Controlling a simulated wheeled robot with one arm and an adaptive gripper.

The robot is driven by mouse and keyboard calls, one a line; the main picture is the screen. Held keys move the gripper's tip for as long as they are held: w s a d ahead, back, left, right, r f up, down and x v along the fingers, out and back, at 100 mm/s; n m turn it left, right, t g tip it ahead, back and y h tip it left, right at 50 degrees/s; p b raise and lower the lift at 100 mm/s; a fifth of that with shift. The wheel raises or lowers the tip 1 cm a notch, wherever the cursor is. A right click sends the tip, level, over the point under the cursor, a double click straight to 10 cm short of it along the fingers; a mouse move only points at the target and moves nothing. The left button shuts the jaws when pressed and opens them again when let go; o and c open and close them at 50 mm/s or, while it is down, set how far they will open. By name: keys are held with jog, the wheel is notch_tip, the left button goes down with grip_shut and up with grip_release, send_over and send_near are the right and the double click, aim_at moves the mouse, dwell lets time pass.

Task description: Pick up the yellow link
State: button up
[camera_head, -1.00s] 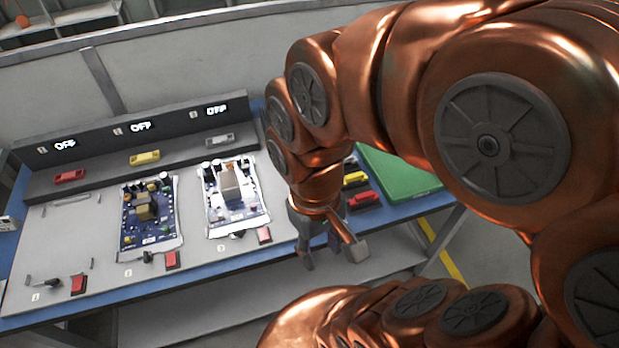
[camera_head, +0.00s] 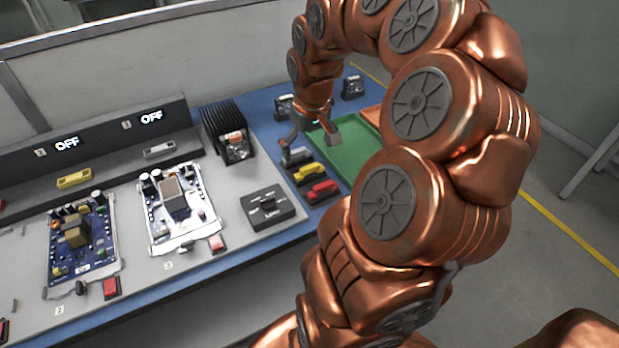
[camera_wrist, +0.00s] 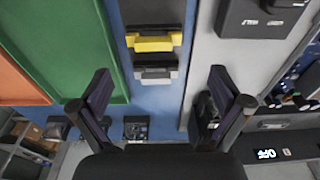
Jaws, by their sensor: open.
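A yellow link (camera_head: 309,171) lies in a dark holder on the blue table, between a grey link (camera_head: 297,155) and a red link (camera_head: 322,189). In the wrist view the yellow link (camera_wrist: 154,43) is ahead of my fingertips, with the grey link (camera_wrist: 155,74) nearer. My gripper (camera_head: 312,143) is open and empty above the table, by the grey link end of the row. In the wrist view its two fingers (camera_wrist: 160,84) stand wide apart, either side of the row. Another yellow piece (camera_head: 74,179) sits on the panel ledge at left.
A green tray (camera_head: 352,160) lies right of the links, with an orange tray (camera_head: 371,116) beyond. A black finned block (camera_head: 227,128) and a black switch box (camera_head: 271,207) stand left of the row. Circuit boards (camera_head: 180,213) lie further left.

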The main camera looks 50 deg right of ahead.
aim_at(310, 167)
jog(key=shift+d+f, duration=0.3)
jog(key=shift+d, duration=0.05)
jog(key=shift+f, duration=0.35)
jog(key=shift+w+d+f+p, duration=0.15)
jog(key=shift+f+p, duration=0.15)
jog(key=shift+f, duration=1.4)
jog(key=shift+w+d+f+p, duration=0.1)
jog(key=shift+f+p, duration=0.2)
jog(key=shift+f, duration=1.4)
jog(key=c, duration=0.8)
